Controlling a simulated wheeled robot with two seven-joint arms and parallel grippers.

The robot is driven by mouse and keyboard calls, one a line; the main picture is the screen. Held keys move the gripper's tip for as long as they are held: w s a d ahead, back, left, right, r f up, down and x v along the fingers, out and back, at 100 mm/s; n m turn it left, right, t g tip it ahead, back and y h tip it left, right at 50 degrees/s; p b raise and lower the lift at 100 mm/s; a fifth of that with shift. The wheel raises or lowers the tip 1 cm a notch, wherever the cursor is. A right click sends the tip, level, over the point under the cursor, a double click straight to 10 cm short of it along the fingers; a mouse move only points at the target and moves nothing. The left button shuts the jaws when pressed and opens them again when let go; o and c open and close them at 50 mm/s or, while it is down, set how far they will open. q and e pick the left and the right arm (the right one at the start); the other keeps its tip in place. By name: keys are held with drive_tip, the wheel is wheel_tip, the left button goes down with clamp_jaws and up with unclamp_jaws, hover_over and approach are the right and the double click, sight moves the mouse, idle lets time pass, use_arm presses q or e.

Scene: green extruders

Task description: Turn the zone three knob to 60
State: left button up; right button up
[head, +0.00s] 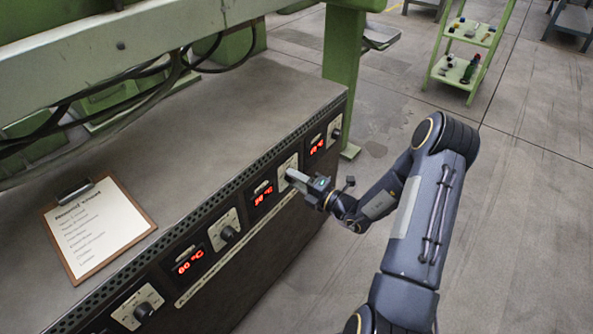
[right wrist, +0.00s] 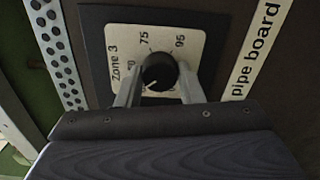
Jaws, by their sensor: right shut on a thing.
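The zone 3 knob (right wrist: 158,72) is round and black with a white pointer line. It sits on a pale dial plate (right wrist: 178,42) marked "Zone 3", with 75 and 95 readable and the lower marks partly hidden by a finger. The pointer slants to the lower left in the right wrist view. My right gripper (right wrist: 160,84) is shut on the knob, one finger on each side. In the head view my right gripper (head: 300,180) reaches the plate (head: 288,164) from the right and hides the knob. My left gripper is not in view.
Other dial knobs (head: 228,233) (head: 144,311) and red displays (head: 190,261) (head: 263,196) line the panel. A clipboard (head: 98,225) lies on the machine top. A green post (head: 342,60) stands behind. A green cart (head: 470,50) stands on open floor at the back right.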

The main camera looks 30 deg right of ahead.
drive_tip(key=shift+r+m+p, duration=0.1)
drive_tip(key=shift+m+p, duration=3)
drive_tip(key=shift+m, duration=0.7)
drive_tip(key=o, duration=1)
drive_tip(key=v, duration=0.7)
drive_tip(key=shift+s+p, duration=0.3)
drive_tip(key=shift+s, duration=0.1)
